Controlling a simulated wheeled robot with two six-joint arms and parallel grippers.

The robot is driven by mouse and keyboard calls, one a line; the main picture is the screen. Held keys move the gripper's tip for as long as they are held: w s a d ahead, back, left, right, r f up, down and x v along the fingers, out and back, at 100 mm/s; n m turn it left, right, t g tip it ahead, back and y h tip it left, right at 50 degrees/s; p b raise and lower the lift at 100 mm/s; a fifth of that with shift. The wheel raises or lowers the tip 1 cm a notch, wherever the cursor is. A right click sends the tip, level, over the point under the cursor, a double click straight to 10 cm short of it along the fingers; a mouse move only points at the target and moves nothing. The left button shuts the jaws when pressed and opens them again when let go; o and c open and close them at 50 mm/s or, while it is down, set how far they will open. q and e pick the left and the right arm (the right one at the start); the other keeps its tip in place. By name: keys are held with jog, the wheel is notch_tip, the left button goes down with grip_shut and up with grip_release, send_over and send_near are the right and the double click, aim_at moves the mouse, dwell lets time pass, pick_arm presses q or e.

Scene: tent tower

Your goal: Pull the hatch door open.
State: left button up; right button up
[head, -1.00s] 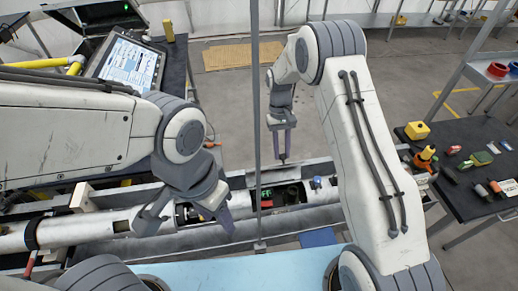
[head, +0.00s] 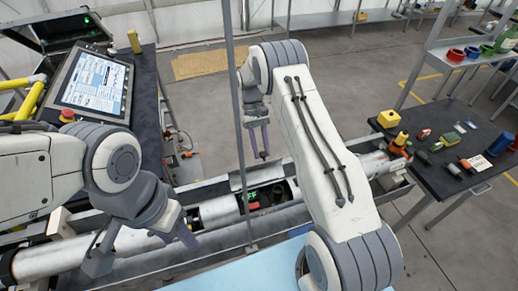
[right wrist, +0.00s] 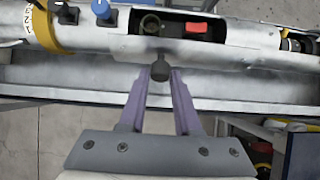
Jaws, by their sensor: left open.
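A white pipe (head: 217,211) lies in a metal trough, with a rectangular opening (head: 271,196) in it. A grey plate that looks like the hatch door (head: 258,175) stands tilted out on the far side of the opening. In the right wrist view the hatch door (right wrist: 205,53) is seen nearly edge-on, and its dark round knob (right wrist: 158,69) sits between my right fingertips. My right gripper (head: 261,156) reaches down from above, its purple fingers (right wrist: 160,75) closed about the knob. My left gripper (head: 143,243) is open and empty above the pipe's left part.
Inside the opening lie a red block (right wrist: 198,29) and a round green part (right wrist: 150,23). A thin grey post (head: 238,120) stands before the pipe. A dark table (head: 450,190) with several small items is at right. A screen (head: 92,83) stands at left.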

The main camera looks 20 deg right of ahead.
jog(key=shift+o, duration=1.2)
jog(key=shift+f, duration=0.1)
jog(key=shift+w, duration=0.1)
jog(key=b+v, duration=0.4)
jog(key=v, duration=0.6)
jog(key=shift+r, duration=0.2)
